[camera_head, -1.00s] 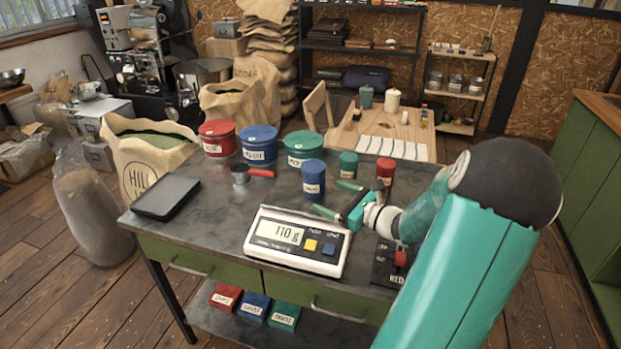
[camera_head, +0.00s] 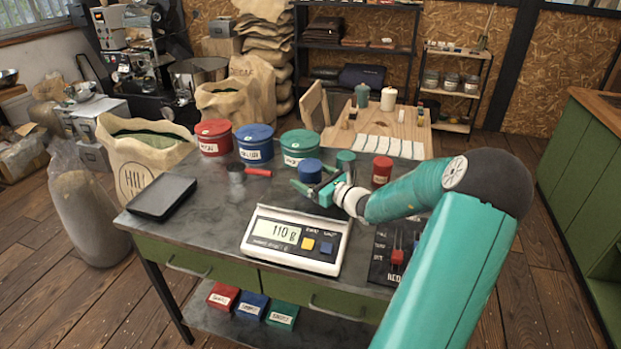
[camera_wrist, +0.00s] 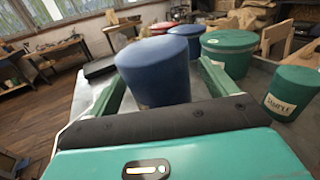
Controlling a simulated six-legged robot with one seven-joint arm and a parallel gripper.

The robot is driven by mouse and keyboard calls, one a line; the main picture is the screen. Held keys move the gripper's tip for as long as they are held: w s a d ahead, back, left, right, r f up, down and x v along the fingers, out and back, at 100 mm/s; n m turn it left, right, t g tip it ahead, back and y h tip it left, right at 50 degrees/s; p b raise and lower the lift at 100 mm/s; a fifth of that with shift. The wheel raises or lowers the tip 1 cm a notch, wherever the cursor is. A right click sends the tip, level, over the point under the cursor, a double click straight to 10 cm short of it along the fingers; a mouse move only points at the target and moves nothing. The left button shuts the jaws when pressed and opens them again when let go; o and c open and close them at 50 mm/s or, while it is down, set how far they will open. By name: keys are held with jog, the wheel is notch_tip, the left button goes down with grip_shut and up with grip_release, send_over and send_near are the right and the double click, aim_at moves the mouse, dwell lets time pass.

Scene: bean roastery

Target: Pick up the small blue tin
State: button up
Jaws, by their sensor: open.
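The small blue tin (camera_head: 309,170) stands upright on the dark worktop, behind the scale. In the head view my gripper (camera_head: 309,188) is at the tin and hides its lower part. In the wrist view the blue tin (camera_wrist: 154,70) stands between the two green fingers of my open gripper (camera_wrist: 158,82), one finger on each side. The tin's base is hidden behind the gripper's palm edge. I cannot tell whether a finger touches it.
A scale (camera_head: 262,250) reading 110 g stands in front. A small green tin (camera_head: 345,160) and a small red tin (camera_head: 382,169) stand to the right. Large red (camera_head: 214,138), blue (camera_head: 255,143) and green (camera_head: 300,147) tins stand behind. A black tray (camera_head: 162,197) lies left.

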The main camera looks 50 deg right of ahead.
jog(key=shift+w, duration=1.2)
jog(key=c, duration=1.2)
jog(key=shift+r, duration=0.1)
